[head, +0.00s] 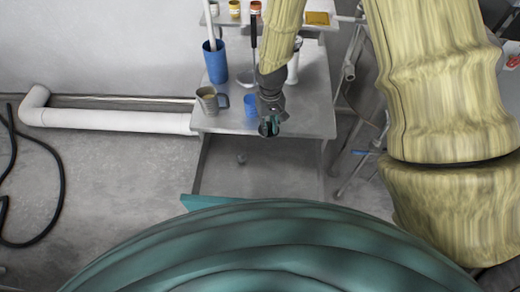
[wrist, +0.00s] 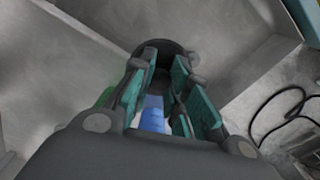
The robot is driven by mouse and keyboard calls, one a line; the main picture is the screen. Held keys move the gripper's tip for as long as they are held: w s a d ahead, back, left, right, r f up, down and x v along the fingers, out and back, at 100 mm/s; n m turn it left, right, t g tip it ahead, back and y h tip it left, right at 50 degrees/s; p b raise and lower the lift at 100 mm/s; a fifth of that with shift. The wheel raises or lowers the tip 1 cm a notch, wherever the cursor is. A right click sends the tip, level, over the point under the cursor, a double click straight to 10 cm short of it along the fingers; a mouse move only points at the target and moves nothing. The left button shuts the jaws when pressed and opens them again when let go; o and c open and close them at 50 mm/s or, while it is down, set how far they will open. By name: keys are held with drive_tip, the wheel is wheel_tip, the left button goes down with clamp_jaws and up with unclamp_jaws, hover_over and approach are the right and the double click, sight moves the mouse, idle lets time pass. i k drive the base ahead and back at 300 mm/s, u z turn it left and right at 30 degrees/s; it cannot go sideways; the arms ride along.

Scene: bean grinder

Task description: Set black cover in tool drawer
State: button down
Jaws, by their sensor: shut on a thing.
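My gripper (head: 269,128) is over the front edge of the grey table, with its teal fingers low. In the wrist view, my gripper (wrist: 163,85) is shut on a dark rounded piece at the fingertips, which looks like the black cover (wrist: 165,47). The fingers hide part of it. In the head view I cannot tell the cover from the dark gripper. I cannot tell whether this is the tool drawer.
A grey mug (head: 208,98) and a tall blue container (head: 215,65) stand on the table to the left of my gripper. A blue cup (head: 250,108) is close beside it. A white cylinder (head: 293,68) stands behind. Small jars (head: 234,9) sit on the back shelf.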

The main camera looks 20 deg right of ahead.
sight(280, 177)
drive_tip(key=u, duration=1.6)
drive_tip(key=k, duration=0.9)
drive_tip(key=z, duration=1.1)
